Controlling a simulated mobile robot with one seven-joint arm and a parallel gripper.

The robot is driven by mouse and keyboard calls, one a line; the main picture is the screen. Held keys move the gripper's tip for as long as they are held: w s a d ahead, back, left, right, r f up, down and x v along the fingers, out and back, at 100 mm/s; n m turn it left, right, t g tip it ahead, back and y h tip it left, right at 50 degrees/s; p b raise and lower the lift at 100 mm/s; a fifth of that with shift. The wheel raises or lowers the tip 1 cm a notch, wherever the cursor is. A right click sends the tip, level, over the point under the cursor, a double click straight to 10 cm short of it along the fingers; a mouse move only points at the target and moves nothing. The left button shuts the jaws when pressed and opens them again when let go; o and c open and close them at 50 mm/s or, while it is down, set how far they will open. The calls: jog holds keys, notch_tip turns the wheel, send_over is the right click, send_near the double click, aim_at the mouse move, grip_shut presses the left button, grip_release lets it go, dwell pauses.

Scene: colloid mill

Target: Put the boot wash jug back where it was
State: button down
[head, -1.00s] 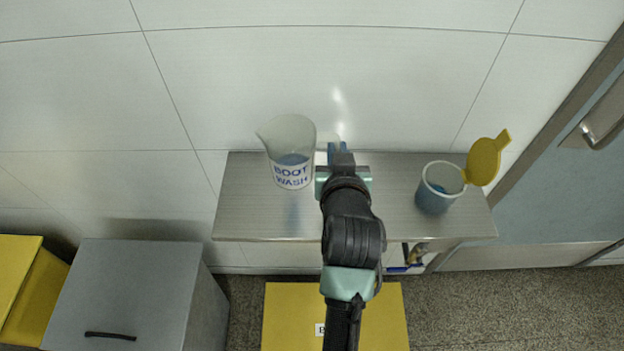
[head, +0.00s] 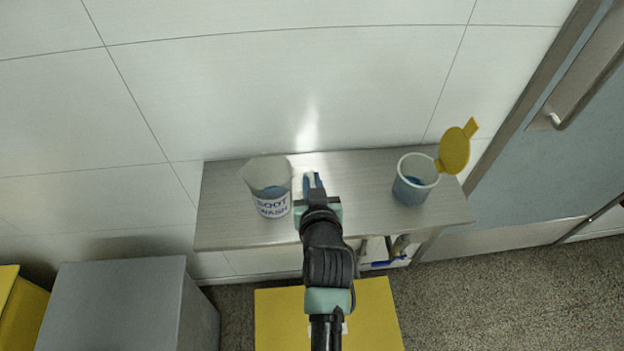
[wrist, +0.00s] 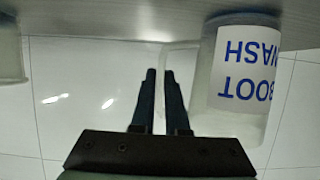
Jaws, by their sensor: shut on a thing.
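The boot wash jug (head: 268,190) is a clear, spouted jug with blue "BOOT WASH" lettering and some blue liquid inside. It is upright at the left part of the steel shelf (head: 345,205), its spout to the left. My gripper (head: 313,184) is just right of it, shut on its handle. In the wrist view the jug (wrist: 240,85) shows upside down, with the fingers (wrist: 160,75) at the pale handle. The jug's base is at or very near the shelf top; I cannot tell whether it touches.
A clear tub (head: 413,182) with blue contents and an open yellow lid (head: 455,152) stands at the shelf's right. The shelf between is clear. A yellow box (head: 375,310) is below, a grey bin (head: 115,305) at lower left, a door (head: 575,140) at right.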

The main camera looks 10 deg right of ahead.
jog(key=c, duration=0.9)
grip_release()
